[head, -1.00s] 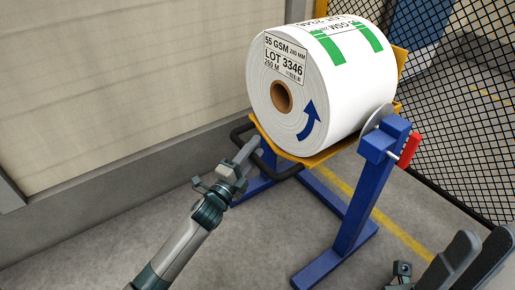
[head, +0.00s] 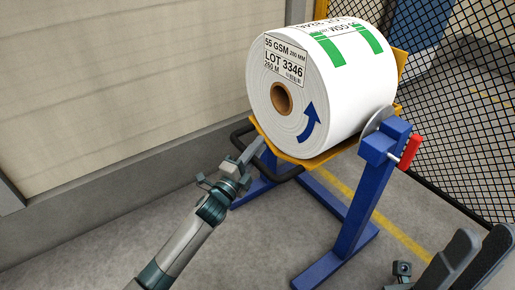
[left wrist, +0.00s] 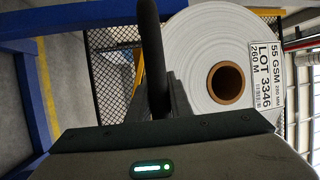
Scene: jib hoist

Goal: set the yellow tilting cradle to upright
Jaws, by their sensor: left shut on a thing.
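The yellow tilting cradle (head: 310,160) hangs in a blue stand. It carries a large white roll (head: 340,90) lying on its side, its core facing me; the roll also shows in the left wrist view (left wrist: 190,45). A black bar handle (head: 287,173) projects from the cradle's near lower edge. My left gripper (head: 252,152) is shut on this handle at its left part; in the left wrist view the dark bar (left wrist: 152,50) runs between the fingers. My right gripper (head: 478,248) is at the lower right, partly cut off, its dark fingers apart and empty.
The blue stand (head: 358,210) has a red-handled lever (head: 410,150) on its right post. A beige wall panel (head: 130,80) is close on the left. A black mesh fence (head: 460,120) stands behind and right. Grey floor with a yellow line is clear in front.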

